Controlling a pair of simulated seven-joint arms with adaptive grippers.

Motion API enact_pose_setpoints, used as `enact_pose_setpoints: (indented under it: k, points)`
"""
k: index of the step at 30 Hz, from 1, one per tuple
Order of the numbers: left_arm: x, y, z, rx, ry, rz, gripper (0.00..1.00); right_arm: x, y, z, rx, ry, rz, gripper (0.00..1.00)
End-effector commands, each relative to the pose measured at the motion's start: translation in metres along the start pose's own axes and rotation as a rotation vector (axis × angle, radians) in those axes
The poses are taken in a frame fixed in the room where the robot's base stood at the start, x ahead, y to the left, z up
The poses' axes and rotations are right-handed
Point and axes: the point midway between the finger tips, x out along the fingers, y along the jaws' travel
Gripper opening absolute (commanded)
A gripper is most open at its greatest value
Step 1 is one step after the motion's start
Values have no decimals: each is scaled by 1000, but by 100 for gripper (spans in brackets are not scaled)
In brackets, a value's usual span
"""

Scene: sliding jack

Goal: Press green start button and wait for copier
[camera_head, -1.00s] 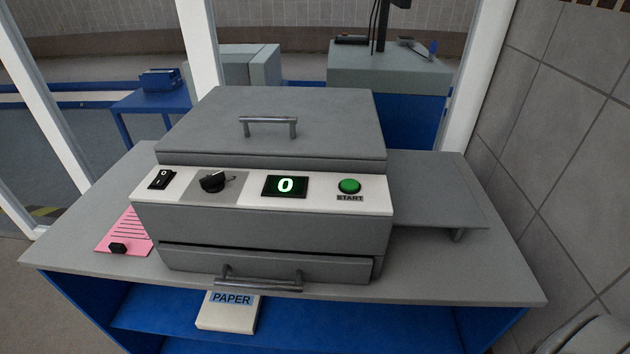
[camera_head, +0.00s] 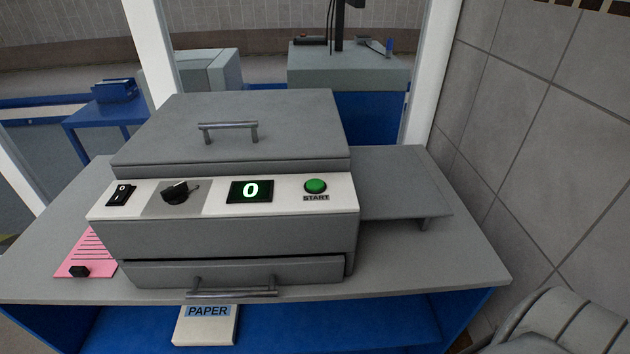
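The grey copier (camera_head: 235,238) stands on a grey-topped desk, its lid (camera_head: 230,130) shut. The round green start button (camera_head: 316,186) is at the right end of its white panel, above the label START. The display (camera_head: 250,191) left of it shows 0. A black dial (camera_head: 175,192) and a black rocker switch (camera_head: 121,194) sit further left. Neither gripper's fingers can be seen; a grey ribbed part at the lower right corner seems to be my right arm. Nothing touches the button.
A grey output tray (camera_head: 395,185) juts from the copier's right side. A pink sheet (camera_head: 90,252) with a small black object (camera_head: 79,271) lies at left. A PAPER pack (camera_head: 206,326) rests on the blue shelf below. A tiled wall (camera_head: 545,150) bounds the right.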

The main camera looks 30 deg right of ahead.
Motion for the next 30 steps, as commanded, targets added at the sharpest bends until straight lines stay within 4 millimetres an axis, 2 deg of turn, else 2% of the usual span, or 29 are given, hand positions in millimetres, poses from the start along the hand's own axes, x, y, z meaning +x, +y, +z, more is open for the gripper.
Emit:
enact_pose_setpoints:
  k: [1, 6, 30]
  points:
    - [0, 0, 0, 0, 0, 0, 34, 0, 0, 0, 0, 0, 0, 20]
    - [0, 0, 0, 0, 0, 0, 34, 0, 0, 0, 0, 0, 0, 0]
    - [0, 0, 0, 0, -1, 0, 34, 0, 0, 0, 0, 0, 0, 0]
